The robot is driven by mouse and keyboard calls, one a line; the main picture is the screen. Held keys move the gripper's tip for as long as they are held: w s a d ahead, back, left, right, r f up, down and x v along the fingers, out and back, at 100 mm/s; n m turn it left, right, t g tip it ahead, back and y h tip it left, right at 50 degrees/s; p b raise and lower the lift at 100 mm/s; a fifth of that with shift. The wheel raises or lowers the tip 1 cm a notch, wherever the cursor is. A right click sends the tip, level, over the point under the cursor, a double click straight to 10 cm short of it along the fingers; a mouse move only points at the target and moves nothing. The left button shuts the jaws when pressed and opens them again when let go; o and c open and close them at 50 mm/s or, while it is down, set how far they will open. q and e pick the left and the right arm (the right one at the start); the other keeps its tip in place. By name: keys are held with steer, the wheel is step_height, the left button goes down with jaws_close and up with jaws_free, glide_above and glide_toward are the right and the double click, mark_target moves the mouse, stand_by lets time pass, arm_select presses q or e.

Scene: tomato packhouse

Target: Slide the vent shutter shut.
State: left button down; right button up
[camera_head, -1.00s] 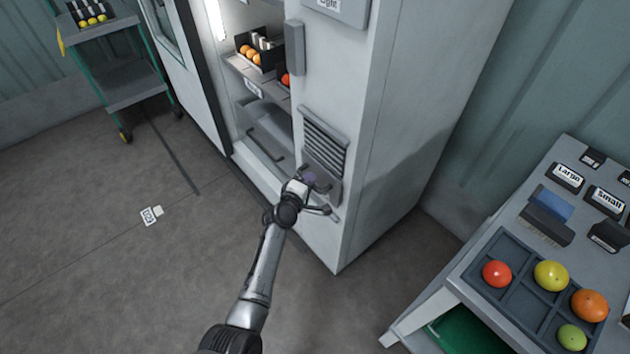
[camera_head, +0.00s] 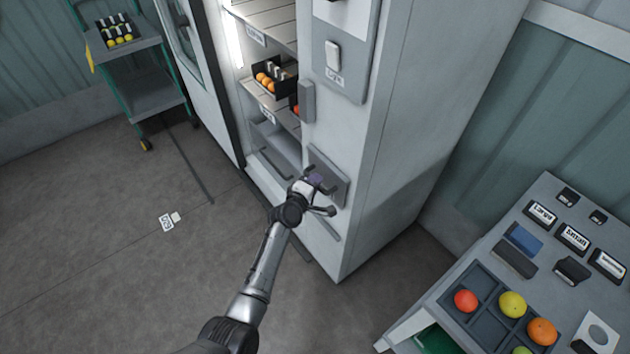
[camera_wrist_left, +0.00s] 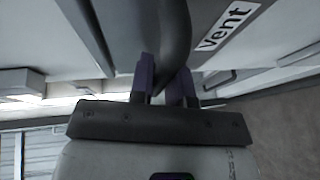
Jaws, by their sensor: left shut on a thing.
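The grey vent shutter (camera_head: 328,162) is a flat plate on the cabinet's front face, low beside the open bay. No vent slats show around it. My left gripper (camera_head: 316,183) is at the shutter's front, hiding part of it. In the left wrist view its purple fingers (camera_wrist_left: 162,88) are closed on the dark curved shutter handle (camera_wrist_left: 173,45). A white "Vent" label (camera_wrist_left: 225,26) is beside the handle there. My right gripper is not in view.
The open cabinet bay holds a crate of orange fruit (camera_head: 272,78) on a shelf, left of the shutter. A light switch panel (camera_head: 338,65) is above. A sorting table (camera_head: 465,250) stands at right and a green-framed cart (camera_head: 150,95) at far left.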

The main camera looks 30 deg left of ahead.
arm_select(q)
steer(key=shift+w+r, duration=0.15)
steer(key=shift+r, duration=0.4)
steer(key=c, duration=1.4)
jaws_free()
steer(key=shift+o, duration=1.4)
steer(key=shift+f, duration=0.15)
steer(key=shift+f, duration=0.1)
steer(key=s+p, duration=0.1)
steer(key=s, duration=0.3)
steer(key=s+r+p, duration=0.1)
steer(key=s, duration=0.4)
steer(key=s+r+p, duration=0.1)
steer(key=s+p, duration=0.1)
steer(key=s, duration=0.2)
steer(key=shift+s+a+r, duration=0.25)
steer(key=shift+s+a, duration=0.15)
